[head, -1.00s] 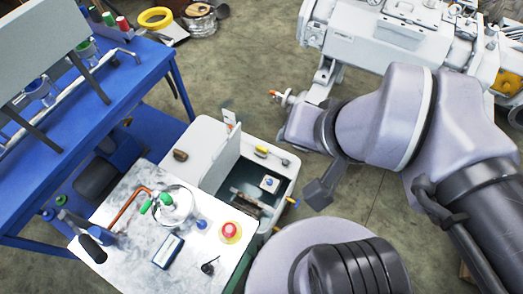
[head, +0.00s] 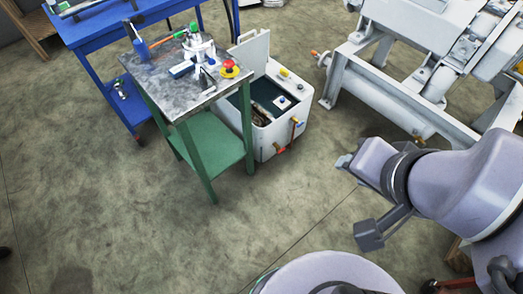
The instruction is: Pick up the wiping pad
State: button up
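I cannot make out a wiping pad for certain. A green-legged table (head: 170,88) stands at upper left with several small items on its grey top, too small to tell apart fully. A white open box (head: 287,128) stands just right of it, with small items on its rim and inside. The end of my arm with my gripper (head: 346,163) is at the right, over the floor and apart from both. Its fingers cannot be made out.
A blue workbench (head: 95,25) stands behind the table. A large white machine frame (head: 385,95) stands at upper right, behind my arm. A red button (head: 229,66) sits near the table's right edge.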

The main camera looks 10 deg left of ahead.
aim_at(283, 74)
jog(key=i+l+u, duration=0.15)
jog(key=i+u, duration=0.2)
jog(key=i+l+u, duration=1.1)
jog(key=l, duration=0.15)
jog(key=i+l+u, duration=0.2)
jog(key=l+u, duration=0.2)
jog(key=i+l+u, duration=0.15)
jog(key=l+u, duration=0.2)
jog(key=l, duration=0.35)
jog(key=l+u, duration=0.35)
jog(key=l, duration=0.3)
jog(key=l+u, duration=0.4)
jog(key=l, duration=0.25)
